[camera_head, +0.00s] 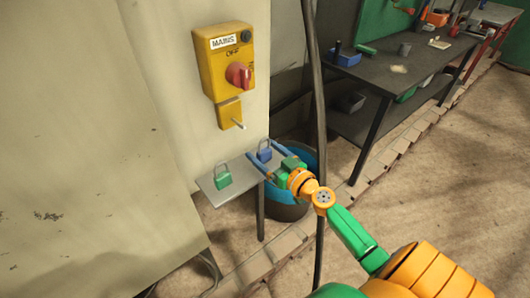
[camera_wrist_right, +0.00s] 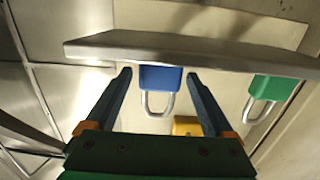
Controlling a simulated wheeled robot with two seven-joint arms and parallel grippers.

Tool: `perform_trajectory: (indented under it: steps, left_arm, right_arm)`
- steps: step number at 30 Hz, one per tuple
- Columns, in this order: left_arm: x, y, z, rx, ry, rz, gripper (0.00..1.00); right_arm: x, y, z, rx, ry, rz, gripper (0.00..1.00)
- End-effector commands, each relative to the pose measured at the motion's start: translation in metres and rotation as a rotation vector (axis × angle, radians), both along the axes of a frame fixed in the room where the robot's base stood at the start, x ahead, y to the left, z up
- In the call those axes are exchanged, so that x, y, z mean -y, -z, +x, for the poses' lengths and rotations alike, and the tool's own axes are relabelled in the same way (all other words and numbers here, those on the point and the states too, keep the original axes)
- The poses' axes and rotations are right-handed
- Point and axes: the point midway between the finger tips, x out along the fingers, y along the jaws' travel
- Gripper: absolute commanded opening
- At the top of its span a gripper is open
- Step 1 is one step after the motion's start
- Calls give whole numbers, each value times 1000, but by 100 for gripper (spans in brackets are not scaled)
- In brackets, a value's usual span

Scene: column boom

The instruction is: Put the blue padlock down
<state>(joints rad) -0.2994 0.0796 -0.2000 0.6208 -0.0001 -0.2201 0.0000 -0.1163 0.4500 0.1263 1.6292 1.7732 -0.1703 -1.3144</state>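The blue padlock (camera_head: 264,152) stands upright on a small grey shelf (camera_head: 209,191), its shackle pointing up. In the right wrist view, which looks upside down, the blue padlock (camera_wrist_right: 160,78) rests against the shelf's (camera_wrist_right: 190,53) surface. My right gripper (camera_head: 262,150) is open, with one finger on each side of the padlock. In the wrist view the fingertips (camera_wrist_right: 159,75) show small gaps to its body. My left gripper is in neither view.
A green padlock (camera_head: 223,177) stands on the same shelf, to the left. A yellow mains switch box (camera_head: 223,60) with a red knob is above. A dark hanging cable (camera_head: 316,110) and a blue-rimmed bucket (camera_head: 289,211) are close to my right arm.

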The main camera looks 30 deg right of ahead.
Motion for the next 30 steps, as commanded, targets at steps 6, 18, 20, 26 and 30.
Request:
perform_trajectory:
  steps: [6,18,20,26,30]
  left_arm:
    - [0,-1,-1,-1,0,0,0]
    - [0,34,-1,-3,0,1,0]
    - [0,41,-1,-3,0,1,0]
    - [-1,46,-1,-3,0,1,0]
    - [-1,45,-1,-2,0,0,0]
  right_arm:
    - [0,-1,-5,-2,0,0,87]
    - [6,0,-94,-3,-1,-3,87]
    - [8,0,-105,0,2,2,87]
    - [9,-7,-120,0,0,-1,87]
    - [15,11,-120,-43,23,10,87]
